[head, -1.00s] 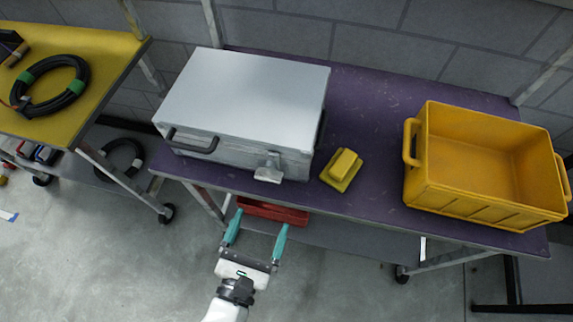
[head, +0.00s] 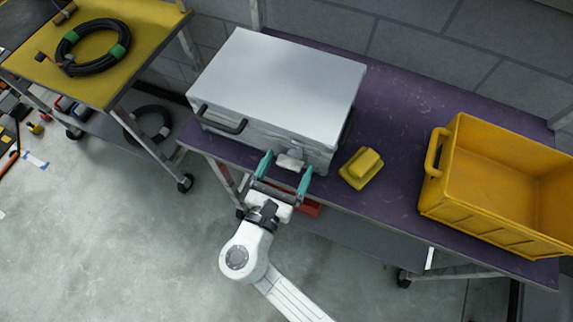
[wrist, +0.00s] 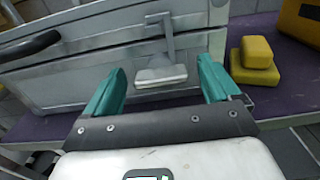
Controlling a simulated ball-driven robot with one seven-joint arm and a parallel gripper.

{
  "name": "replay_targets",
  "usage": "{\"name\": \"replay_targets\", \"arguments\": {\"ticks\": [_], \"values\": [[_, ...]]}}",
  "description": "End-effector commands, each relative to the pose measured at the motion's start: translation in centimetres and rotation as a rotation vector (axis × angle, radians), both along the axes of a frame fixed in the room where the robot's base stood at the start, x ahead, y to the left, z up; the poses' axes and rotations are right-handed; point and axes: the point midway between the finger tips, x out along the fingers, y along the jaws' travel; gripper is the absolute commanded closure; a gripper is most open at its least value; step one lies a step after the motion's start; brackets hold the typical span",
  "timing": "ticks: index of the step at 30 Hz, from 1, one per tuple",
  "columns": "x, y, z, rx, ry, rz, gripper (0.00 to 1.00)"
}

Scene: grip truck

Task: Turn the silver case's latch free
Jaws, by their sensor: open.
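The silver case (head: 280,84) sits shut on the purple cart top, with a black handle (head: 222,119) on the left of its front. Its latch (head: 290,160) is on the front face, right of the handle. In the wrist view the latch (wrist: 160,75) shows as a grey upright bar with a wide flat tab at its lower end. My gripper (head: 286,176) is open, with teal fingers either side of the latch tab in the picture. In the wrist view my gripper (wrist: 162,90) shows the tab between and beyond the fingertips, with no contact visible.
A yellow block (head: 361,168) lies right of the case, close to my right finger's side. A yellow bin (head: 480,217) stands further right on the purple cart (head: 395,130). A yellow cart (head: 100,85) with coiled cable is at left. A red tray (head: 312,208) sits below the top.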

Motion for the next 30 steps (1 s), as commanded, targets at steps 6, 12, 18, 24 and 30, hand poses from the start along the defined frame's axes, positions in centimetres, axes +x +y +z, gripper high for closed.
{"name": "replay_targets", "arguments": {"ticks": [6, 12, 18, 24, 30], "values": [[0.08, -0.03, -0.02, 0.000, 0.000, 0.000, 0.11], [0.06, -0.01, -0.02, 0.000, 0.000, 0.000, 0.26], [0.05, -0.01, -0.02, 0.000, 0.000, 0.000, 0.45], [0.04, 0.00, -0.02, 0.000, 0.000, 0.000, 0.64], [0.04, 0.00, -0.06, 0.009, -0.002, 0.000, 0.67]]}}
